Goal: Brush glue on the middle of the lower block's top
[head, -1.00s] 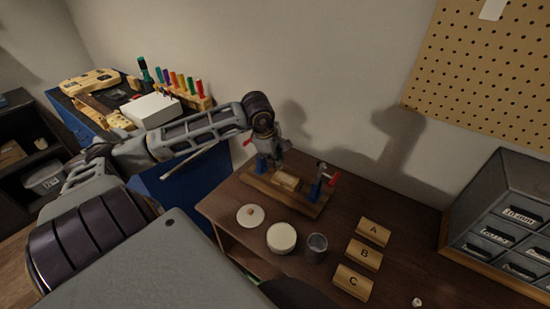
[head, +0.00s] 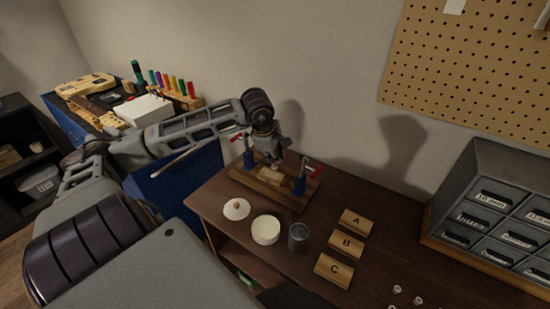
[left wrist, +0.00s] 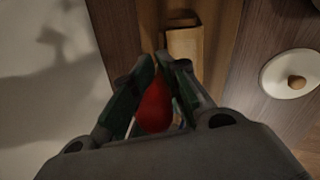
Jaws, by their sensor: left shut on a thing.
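The lower block (head: 272,174) is a small light wooden block on a wooden base (head: 252,182) between two blue clamps. In the left wrist view the block (left wrist: 185,43) lies just beyond my fingertips. My left gripper (head: 271,158) is above the block, pointing down. In the left wrist view its fingers are shut on a red rounded handle (left wrist: 155,107), which looks like the glue brush's. The brush's tip is hidden, so I cannot tell whether it touches the block. No glue shows on the visible part of the top. My right gripper is not in view.
In front stand a white lid with a knob (head: 236,210), a round white pot (head: 266,230) and a grey cup (head: 298,237). Blocks A (head: 356,221), B (head: 346,247) and C (head: 334,270) lie right. A drawer cabinet (head: 490,207) stands far right.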

